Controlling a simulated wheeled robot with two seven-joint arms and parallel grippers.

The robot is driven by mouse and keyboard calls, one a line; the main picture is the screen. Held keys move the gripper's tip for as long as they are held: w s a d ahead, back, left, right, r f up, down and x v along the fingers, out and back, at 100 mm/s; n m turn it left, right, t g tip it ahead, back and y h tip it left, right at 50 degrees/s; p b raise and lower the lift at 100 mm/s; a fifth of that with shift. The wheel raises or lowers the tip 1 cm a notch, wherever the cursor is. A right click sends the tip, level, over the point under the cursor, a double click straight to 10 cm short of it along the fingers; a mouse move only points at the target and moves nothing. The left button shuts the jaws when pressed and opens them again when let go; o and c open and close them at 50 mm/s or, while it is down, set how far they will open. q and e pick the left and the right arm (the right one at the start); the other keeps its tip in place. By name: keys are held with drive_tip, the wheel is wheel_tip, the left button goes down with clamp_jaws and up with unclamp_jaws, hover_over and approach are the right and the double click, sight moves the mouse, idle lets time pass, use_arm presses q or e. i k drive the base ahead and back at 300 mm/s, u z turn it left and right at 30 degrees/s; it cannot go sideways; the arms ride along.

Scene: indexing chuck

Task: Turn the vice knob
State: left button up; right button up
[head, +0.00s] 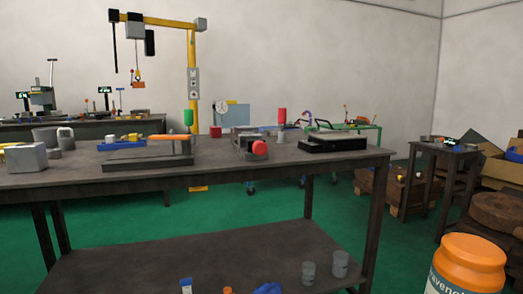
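A round red knob (259,149) faces me near the front edge of the dark workbench (215,176). It sits on the front end of a grey vice-like block (243,140), right of the bench's middle. The knob's turning angle cannot be read at this size. Neither of my grippers is in view.
A flat dark fixture with an orange bar (170,137) lies left of the knob, and a black tray-like box (333,143) lies right. A red-topped bottle (281,121) stands behind. An orange-lidded jar (468,263) fills the lower right foreground. Green floor (400,220) shows right of the bench.

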sight(259, 148)
drive_tip(key=k, duration=0.6)
drive_tip(key=u, duration=0.85)
drive_tip(key=i, duration=1.55)
drive_tip(key=z, duration=0.5)
